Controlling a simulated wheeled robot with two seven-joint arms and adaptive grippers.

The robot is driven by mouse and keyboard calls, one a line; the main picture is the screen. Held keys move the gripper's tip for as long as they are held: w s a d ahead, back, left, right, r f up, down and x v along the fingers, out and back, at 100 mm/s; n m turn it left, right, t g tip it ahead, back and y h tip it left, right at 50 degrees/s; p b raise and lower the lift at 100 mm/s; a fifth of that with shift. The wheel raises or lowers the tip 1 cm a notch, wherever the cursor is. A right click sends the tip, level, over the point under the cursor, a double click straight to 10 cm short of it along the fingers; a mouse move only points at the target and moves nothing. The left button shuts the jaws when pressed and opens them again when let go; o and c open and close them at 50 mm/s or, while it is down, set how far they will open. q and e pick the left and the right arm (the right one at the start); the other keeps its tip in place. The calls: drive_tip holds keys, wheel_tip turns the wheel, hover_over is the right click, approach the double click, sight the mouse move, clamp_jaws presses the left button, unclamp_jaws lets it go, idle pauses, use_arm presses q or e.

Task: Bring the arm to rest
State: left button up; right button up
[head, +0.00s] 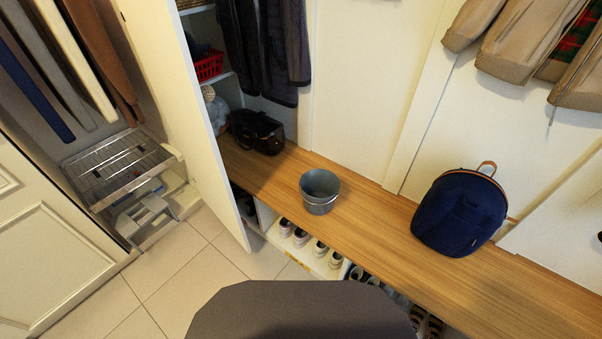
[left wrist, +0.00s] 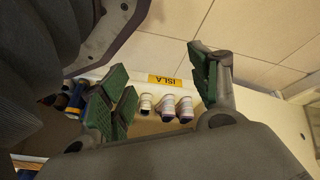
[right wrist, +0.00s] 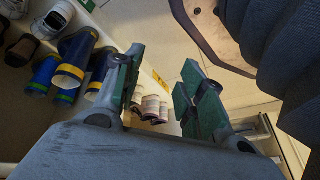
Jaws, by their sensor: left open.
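Neither gripper shows in the head view. My left gripper (left wrist: 160,86) is open in the left wrist view, with its green-padded fingers apart and nothing between them. Beyond its fingers are white shoes (left wrist: 166,106) in a cubby under a yellow label (left wrist: 164,80) reading ISLA. My right gripper (right wrist: 163,84) is open and empty in the right wrist view. Beyond its fingers are pale shoes (right wrist: 151,108), and blue and yellow footwear (right wrist: 76,50) lies to the left. Both grippers appear apart from the shoes.
A wooden bench (head: 390,228) carries a grey bucket (head: 319,191), a navy backpack (head: 460,213) and a black bag (head: 258,131). Shoes (head: 302,237) sit in cubbies below. A white cabinet door (head: 205,120) stands open at the left. Tiled floor (head: 170,281) is clear at the lower left.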

use_arm(q)
drive_tip(key=s+a+r+g+y+p, duration=0.1)
drive_tip(key=s+a+r+p, duration=0.3)
drive_tip(key=s+p, duration=0.5)
drive_tip(key=s+a+r+m+g+y+p, duration=0.1)
drive_tip(key=s+a+r+p, duration=0.4)
drive_tip(key=s+p, duration=0.5)
drive_tip(key=r+g+p, duration=0.1)
drive_tip(key=p, duration=0.8)
drive_tip(key=shift+s, duration=0.3)
use_arm(e)
drive_tip(key=s+d+r+g, duration=0.1)
drive_tip(key=s+d+r, duration=0.2)
drive_tip(key=s, duration=0.3)
drive_tip(key=s+d+r+g+h, duration=0.1)
drive_tip(key=s+d+r, duration=0.2)
drive_tip(key=s, duration=0.4)
drive_tip(key=s+d+r+n+g+h, duration=0.1)
drive_tip(key=s+d+r, duration=0.2)
drive_tip(key=s, duration=0.3)
drive_tip(key=shift+s+r, duration=0.3)
drive_tip(key=shift+r, duration=0.2)
